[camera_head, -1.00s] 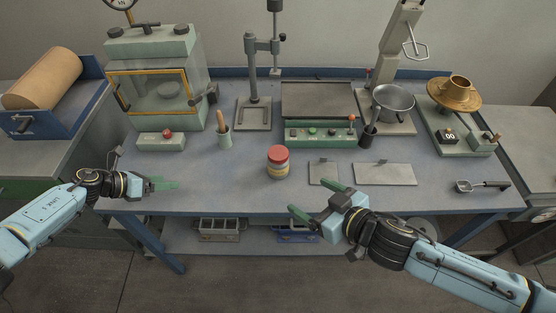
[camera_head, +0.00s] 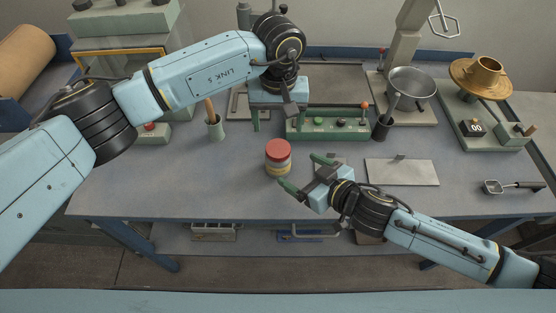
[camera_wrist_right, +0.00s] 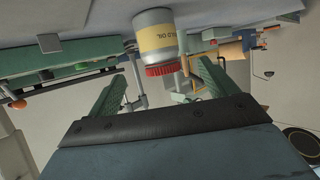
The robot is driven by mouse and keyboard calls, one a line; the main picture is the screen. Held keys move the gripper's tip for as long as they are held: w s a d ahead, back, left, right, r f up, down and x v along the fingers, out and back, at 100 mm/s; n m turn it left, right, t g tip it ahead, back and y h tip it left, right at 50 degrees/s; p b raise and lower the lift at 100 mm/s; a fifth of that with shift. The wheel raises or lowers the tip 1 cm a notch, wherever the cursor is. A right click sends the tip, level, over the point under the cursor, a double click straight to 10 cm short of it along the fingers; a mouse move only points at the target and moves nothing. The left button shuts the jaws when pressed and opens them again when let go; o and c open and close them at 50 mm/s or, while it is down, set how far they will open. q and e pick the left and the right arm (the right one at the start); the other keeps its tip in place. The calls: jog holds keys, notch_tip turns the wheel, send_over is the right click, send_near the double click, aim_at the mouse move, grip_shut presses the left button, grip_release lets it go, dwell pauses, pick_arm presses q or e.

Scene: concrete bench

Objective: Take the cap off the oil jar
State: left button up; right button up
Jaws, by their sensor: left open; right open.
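The oil jar (camera_head: 277,167) stands upright on the bench, with a yellow label and a red cap (camera_head: 278,149) on top. In the right wrist view the jar (camera_wrist_right: 158,40) appears inverted, with its ribbed red cap (camera_wrist_right: 165,70) between the finger directions. My left gripper (camera_head: 281,122) is open, empty and pointing down, just behind and above the jar in the head view. My right gripper (camera_head: 303,172) is open and empty to the right of the jar, its fingers aimed at it. It also shows in the right wrist view (camera_wrist_right: 160,84). No contact with the jar is visible.
A green button box (camera_head: 328,127) lies behind the jar, near the left gripper. A flat plate (camera_head: 402,172) lies to the right. The bench in front of the jar is clear.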

aim_at(278, 148)
pick_arm(q)
jog(key=shift+w+f, duration=0.1)
pick_arm(e)
jog(key=x, duration=1)
jog(key=shift+d, duration=0.1)
jog(key=c, duration=1.4)
pick_arm(q)
jog(key=shift+c, duration=1)
pick_arm(e)
grip_shut()
pick_arm(q)
jog(key=shift+f, duration=4)
